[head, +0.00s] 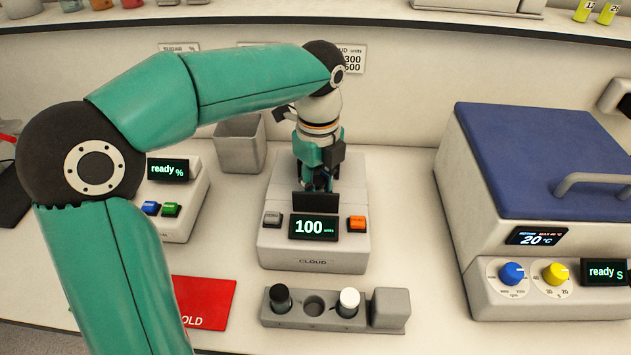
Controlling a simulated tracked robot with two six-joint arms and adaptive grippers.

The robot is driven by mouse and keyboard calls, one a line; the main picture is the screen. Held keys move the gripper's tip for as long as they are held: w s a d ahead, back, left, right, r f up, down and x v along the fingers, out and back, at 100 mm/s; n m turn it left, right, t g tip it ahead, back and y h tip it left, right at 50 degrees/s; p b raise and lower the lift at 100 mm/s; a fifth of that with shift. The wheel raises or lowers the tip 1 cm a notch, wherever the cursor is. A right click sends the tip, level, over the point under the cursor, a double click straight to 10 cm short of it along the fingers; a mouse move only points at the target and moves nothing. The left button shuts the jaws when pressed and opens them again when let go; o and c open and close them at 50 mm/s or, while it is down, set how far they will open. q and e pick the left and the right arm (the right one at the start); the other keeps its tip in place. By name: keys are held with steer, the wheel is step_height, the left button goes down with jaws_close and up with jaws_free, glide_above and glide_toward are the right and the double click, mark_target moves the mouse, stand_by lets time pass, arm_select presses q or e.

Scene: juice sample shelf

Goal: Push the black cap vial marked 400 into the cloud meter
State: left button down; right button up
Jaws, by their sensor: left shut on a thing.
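The cloud meter (313,262) is a pale grey box in the middle of the head view. Its display (319,227) reads 100 units. My left gripper (318,184) points down over the top of the meter, behind an upright black flap (315,202). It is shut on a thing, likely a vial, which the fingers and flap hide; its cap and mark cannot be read. A black-capped vial (280,298) stands in the left hole of the grey rack (378,313) in front, with no mark legible. My right gripper is not in view.
A white-capped vial (348,302) stands in the rack's right hole; the middle hole is empty. The sugar meter (185,208) and a grey bin (240,146) are left. A blue-lidded machine (540,165) fills the right. A red mat (205,300) lies front left.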

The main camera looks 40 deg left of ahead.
mark_target(318, 180)
arm_select(q)
steer(key=c, duration=0.8)
jaws_free()
steer(key=shift+r, duration=0.1)
step_height(318, 180, up, 10)
steer(key=shift+w+r, duration=0.1)
steer(key=shift+r, duration=0.75)
